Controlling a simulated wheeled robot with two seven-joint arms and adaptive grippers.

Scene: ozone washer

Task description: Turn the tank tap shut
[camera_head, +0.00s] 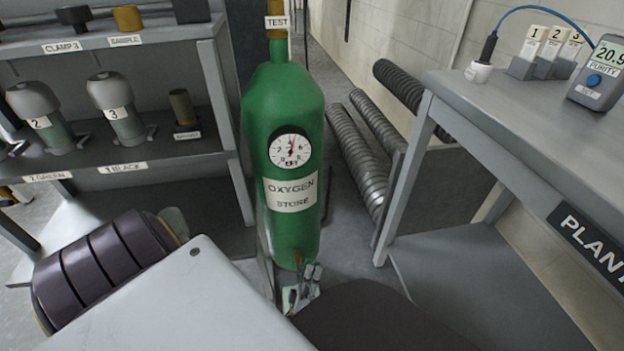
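The green tank (283,110) stands upright in the middle of the head view, labelled OXYGEN STORE, with a round dial gauge (290,150) on its front. The top of the neck is cut off by the frame edge, and no tap handle is clearly seen there. My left gripper (309,277) is low in front of the tank's foot, well below the neck. It is small and partly hidden, so whether its fingers are open cannot be told. My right gripper is not in view.
A shelf (165,165) with labelled clamps and bottles stands left of the tank. A grey bench (500,110) on the right holds a purity meter (601,74) and numbered blocks. Corrugated hoses (357,150) lie behind, between tank and bench. Floor shows behind the tank.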

